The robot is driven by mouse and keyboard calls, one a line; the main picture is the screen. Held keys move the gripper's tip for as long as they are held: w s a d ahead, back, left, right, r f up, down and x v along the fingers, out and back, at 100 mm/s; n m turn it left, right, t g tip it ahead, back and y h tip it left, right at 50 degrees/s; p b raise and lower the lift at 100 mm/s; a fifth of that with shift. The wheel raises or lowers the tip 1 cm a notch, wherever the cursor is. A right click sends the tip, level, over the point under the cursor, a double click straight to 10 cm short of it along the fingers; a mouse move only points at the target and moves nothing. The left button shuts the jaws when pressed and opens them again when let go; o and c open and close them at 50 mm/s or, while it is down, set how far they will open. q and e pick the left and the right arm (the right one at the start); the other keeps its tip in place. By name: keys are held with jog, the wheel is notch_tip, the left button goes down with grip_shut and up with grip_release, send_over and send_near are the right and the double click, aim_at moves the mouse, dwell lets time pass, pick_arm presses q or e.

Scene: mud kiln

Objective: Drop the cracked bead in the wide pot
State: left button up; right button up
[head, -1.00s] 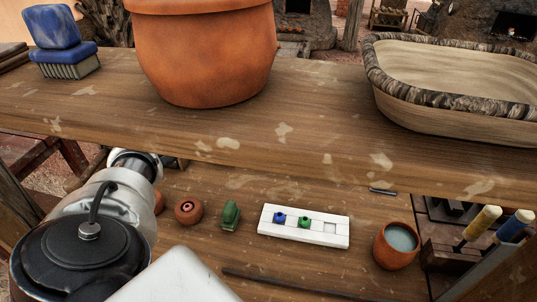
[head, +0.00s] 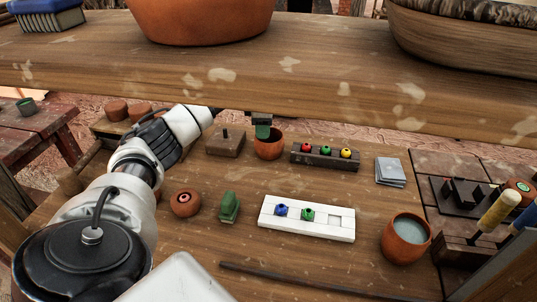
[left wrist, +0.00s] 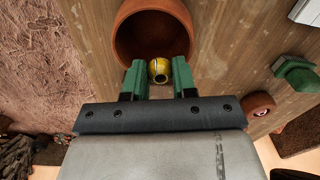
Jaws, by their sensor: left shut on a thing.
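My left gripper (left wrist: 158,77) is shut on a yellow bead (left wrist: 159,69) with a dark line across it, seen in the left wrist view. The bead is held over the mouth of a round terracotta pot (left wrist: 126,38). In the head view this pot (head: 269,149) stands on the lower bench, and a green finger of my left gripper (head: 263,131) shows at its rim. The upper board hides most of the gripper there, and the bead is not visible. I cannot tell whether the bead is below the rim. My right gripper is not in view.
The thick upper board (head: 300,80) overhangs the bench. A dark rack (head: 325,159) holds red, green and yellow beads. A white tray (head: 273,224) holds blue and green beads. A liquid-filled cup (head: 405,241), green block (head: 229,207) and dark rod (head: 300,282) lie nearer.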

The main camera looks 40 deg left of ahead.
pick_arm(q)
jog(key=shift+f, duration=0.1)
jog(key=o, duration=1)
notch_tip(320, 180, up, 11)
jog(key=shift+f+p, duration=0.15)
jog(key=shift+p, duration=0.15)
